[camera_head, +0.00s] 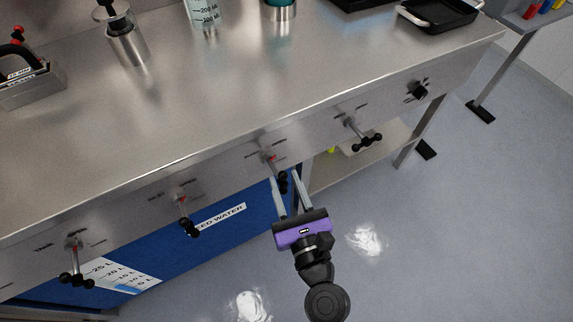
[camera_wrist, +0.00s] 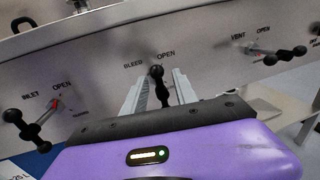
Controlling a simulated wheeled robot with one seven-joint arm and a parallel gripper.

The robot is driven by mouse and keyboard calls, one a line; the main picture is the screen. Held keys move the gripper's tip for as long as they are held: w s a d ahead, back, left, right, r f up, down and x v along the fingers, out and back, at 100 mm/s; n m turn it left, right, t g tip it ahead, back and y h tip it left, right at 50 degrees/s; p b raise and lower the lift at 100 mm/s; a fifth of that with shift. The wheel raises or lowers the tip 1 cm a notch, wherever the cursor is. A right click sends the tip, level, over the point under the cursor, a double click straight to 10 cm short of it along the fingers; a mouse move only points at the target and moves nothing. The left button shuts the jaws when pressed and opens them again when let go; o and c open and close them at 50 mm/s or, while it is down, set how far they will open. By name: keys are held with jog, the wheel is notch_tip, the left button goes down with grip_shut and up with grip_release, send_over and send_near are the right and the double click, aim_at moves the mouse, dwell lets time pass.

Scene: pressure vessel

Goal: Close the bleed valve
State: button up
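The bleed valve (camera_wrist: 157,74) is on the bench's front panel, under the words BLEED and OPEN in the wrist view. Its black knobbed handle shows end-on there, with the lower part hidden by my gripper's body. In the head view the bleed valve (camera_head: 283,182) is at the middle of the panel, with a bit of red at its stem. My gripper (camera_wrist: 160,84) is open, with one finger on each side of the handle. Gaps show between the handle and both fingers, and contact cannot be made out. In the head view my gripper (camera_head: 286,178) reaches up to the panel from below.
The inlet valve (camera_wrist: 28,128) is close on the left and the vent valve (camera_wrist: 275,54) on the right. More handles (camera_head: 75,278) line the panel. A blue feed water tank (camera_head: 225,235) and a lower shelf (camera_head: 355,165) are beneath. The floor in front is clear.

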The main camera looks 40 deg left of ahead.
jog(key=shift+x, duration=2.45)
grip_shut()
